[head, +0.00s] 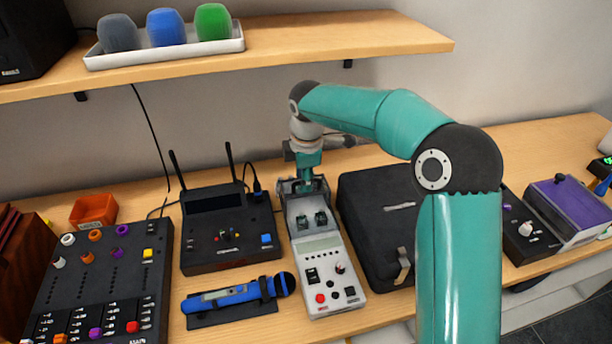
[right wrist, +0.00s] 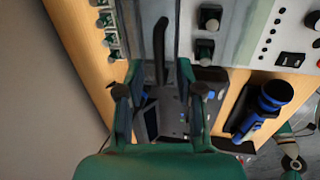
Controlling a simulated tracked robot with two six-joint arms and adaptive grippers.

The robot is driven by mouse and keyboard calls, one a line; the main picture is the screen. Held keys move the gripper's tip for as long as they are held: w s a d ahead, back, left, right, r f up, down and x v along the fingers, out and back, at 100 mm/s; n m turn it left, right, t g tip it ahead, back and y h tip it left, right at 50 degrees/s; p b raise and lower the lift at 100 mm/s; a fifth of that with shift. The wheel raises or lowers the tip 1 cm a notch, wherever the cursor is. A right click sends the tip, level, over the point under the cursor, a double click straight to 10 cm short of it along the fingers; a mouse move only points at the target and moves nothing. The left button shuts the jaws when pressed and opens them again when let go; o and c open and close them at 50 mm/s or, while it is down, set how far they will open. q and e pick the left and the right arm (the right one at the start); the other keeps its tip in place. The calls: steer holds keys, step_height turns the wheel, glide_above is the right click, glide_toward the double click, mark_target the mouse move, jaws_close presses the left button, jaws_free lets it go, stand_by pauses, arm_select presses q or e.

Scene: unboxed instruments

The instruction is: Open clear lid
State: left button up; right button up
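The white instrument (head: 322,268) stands on the bench in the middle of the head view, with two dark sockets in its upper bay. It also shows at the top of the right wrist view (right wrist: 246,32). A greyish see-through panel, apparently the clear lid (head: 290,187), shows at its far end, partly hidden by my gripper; its exact angle is hard to tell. My right gripper (head: 307,186) points down at that far end. In the right wrist view its fingers (right wrist: 160,93) are spread apart, with nothing clearly held between them. My left gripper is not seen.
A black box with antennas (head: 225,243) and a blue microphone (head: 236,296) lie left of the instrument. A black case (head: 378,225) stands close on its right. A shelf (head: 340,42) with a tray (head: 165,51) overhangs the back of the bench.

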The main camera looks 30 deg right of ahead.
steer(key=shift+r, duration=0.55)
step_height(320, 180, up, 10)
steer(key=s, duration=0.2)
steer(key=shift+a+r, duration=0.25)
steer(key=shift+a, duration=0.15)
steer(key=shift+s, duration=0.1)
